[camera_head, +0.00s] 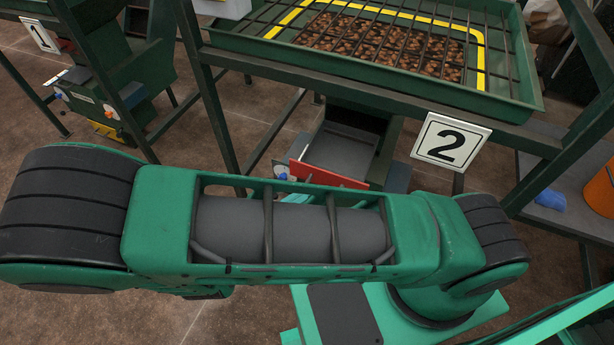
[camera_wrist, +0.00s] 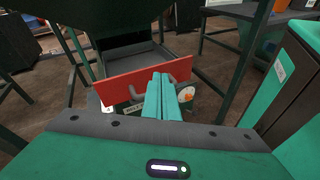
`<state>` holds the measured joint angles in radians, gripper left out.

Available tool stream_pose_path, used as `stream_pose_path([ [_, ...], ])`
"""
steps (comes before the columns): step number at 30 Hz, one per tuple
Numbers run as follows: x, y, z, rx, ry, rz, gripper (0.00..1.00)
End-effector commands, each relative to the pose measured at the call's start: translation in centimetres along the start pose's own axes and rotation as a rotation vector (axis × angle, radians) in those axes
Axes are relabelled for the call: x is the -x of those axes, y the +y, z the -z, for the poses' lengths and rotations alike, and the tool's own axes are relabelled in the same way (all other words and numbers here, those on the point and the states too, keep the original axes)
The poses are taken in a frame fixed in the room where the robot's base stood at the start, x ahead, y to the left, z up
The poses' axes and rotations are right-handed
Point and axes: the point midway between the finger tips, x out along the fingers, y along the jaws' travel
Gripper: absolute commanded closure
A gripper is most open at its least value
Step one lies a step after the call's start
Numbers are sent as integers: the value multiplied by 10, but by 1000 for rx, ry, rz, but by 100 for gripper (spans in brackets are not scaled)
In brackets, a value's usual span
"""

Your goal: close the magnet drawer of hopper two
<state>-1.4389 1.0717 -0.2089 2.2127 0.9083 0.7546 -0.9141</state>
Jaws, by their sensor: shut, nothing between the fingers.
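The magnet drawer of hopper two shows its red front panel (camera_wrist: 145,82) in the wrist view, with a grey bar handle (camera_wrist: 178,82) on it. The drawer stands pulled out, and its grey tray (camera_wrist: 140,52) shows behind the panel. In the head view the red panel (camera_head: 310,174) is partly hidden behind my arm. My gripper (camera_wrist: 160,80) is shut and empty, its teal fingers in front of the panel beside the handle. I cannot tell whether they touch it. The sign "2" (camera_head: 451,140) hangs on the frame of hopper two.
A green grated tray (camera_head: 390,40) with brown lumps tops hopper two. Dark green frame legs (camera_head: 212,120) stand around the drawer. Hopper one with sign "1" (camera_head: 39,35) is at the left. A table (camera_head: 550,190) with a blue item and an orange bucket (camera_head: 600,190) is at the right.

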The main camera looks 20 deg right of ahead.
Motion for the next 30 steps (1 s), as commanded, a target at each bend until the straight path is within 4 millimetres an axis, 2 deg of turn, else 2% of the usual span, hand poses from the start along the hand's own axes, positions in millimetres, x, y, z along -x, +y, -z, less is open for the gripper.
stream_pose_path([
  [1, 9, -2, 11, 44, -29, -68, 100],
  [6, 33, -5, 37, 164, -119, -260, 100],
  [10, 45, -8, 50, 223, -172, -362, 100],
  [15, 52, -9, 56, 255, -204, -420, 100],
  [20, 43, -4, 55, 259, -208, -424, 100],
  [30, -10, 21, 46, 259, -208, -420, 100],
])
